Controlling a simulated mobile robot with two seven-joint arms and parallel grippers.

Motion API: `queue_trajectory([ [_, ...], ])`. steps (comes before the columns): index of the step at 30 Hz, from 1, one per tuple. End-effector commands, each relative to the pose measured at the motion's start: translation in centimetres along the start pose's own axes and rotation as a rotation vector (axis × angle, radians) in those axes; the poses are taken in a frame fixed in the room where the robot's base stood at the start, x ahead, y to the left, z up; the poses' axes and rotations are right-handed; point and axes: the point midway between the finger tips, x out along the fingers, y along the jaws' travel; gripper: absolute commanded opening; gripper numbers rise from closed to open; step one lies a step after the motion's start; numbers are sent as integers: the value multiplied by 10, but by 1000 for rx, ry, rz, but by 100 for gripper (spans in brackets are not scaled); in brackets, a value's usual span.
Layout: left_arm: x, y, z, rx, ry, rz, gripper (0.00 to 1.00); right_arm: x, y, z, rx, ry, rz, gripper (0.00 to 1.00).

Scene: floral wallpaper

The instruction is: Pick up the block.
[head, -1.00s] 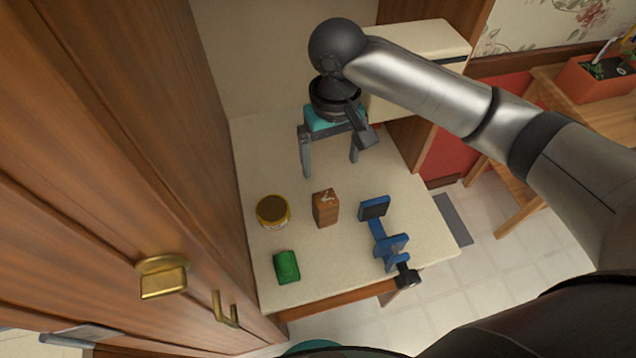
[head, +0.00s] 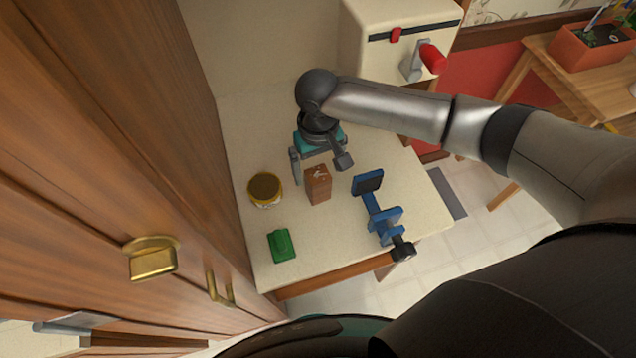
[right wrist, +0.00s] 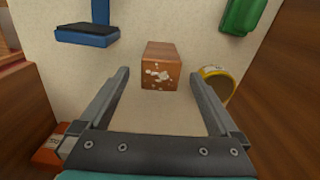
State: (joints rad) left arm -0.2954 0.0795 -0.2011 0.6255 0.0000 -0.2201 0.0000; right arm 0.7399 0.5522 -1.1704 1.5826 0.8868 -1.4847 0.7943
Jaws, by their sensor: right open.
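My right gripper (head: 322,170) is open and empty, just behind the block in the head view. Its two fingers (right wrist: 164,77) spread wide in the right wrist view, not touching the block. My left gripper is not in view.
A yellow-rimmed can (head: 265,188) stands left of the block. A green object (head: 281,245) lies in front, and a blue clamp (head: 378,212) lies to the right. Tall wooden cabinet doors (head: 110,150) border the left. A cream box with a red-handled crank (head: 405,45) stands behind.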

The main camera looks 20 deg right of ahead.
Motion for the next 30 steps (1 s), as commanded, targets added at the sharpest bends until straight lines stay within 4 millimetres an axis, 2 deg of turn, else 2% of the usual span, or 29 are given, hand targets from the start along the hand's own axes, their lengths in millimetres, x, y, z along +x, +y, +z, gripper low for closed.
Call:
queue_trajectory([
  [1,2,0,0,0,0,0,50,9,-1,0,0,-2,1,98],
  [5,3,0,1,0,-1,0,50,22,0,0,-1,1,1,98],
  [13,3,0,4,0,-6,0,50,24,0,0,-2,1,1,98],
  [30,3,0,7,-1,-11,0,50,24,0,0,-1,1,1,33],
])
